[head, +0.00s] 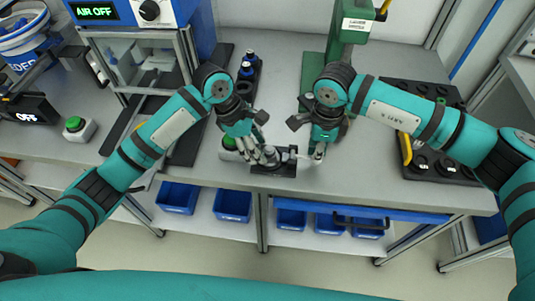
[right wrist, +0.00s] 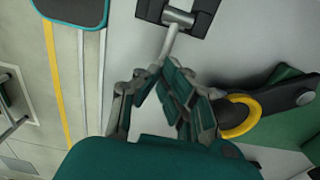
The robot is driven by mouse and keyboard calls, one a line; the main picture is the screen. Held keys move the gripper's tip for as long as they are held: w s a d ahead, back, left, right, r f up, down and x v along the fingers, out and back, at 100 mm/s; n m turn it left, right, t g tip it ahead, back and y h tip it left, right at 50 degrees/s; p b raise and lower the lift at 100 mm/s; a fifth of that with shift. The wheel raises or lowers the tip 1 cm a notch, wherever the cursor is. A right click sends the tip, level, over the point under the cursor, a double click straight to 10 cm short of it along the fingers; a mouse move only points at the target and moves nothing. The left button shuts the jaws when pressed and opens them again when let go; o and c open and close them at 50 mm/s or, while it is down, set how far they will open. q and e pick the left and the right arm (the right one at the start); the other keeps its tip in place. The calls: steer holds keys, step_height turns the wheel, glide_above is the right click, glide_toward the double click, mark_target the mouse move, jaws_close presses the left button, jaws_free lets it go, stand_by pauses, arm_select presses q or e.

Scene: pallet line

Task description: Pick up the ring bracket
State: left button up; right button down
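A small grey metal part (head: 271,154), which looks like the ring bracket, sits on a dark block (head: 285,171) near the bench's front edge. A light rod extends from it to the right. In the right wrist view a pale metal rod (right wrist: 172,38) comes out from a black block (right wrist: 205,8). My right gripper (head: 318,154) is at the free end of the rod. Its fingertips (right wrist: 161,66) converge there, but I cannot tell whether they clamp it. My left gripper (head: 256,150) is at the left side of the grey part, its fingers partly overlapping it; its grip is unclear.
A green press (head: 352,22) stands behind my right gripper. Dark trays with parts lie at the right (head: 435,165) and behind my left gripper (head: 248,75). A green button box (head: 78,128) is at the left. Blue bins (head: 233,204) sit below the bench. A yellow ring-shaped part (right wrist: 241,118) shows beside my right fingers.

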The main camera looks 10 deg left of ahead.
arm_select(q)
jaws_close()
steer(key=shift+r, duration=0.2)
step_height(320, 180, up, 15)
steer(key=shift+f, duration=0.15)
stand_by(0.9)
arm_select(e)
step_height(320, 180, up, 9)
stand_by(1.6)
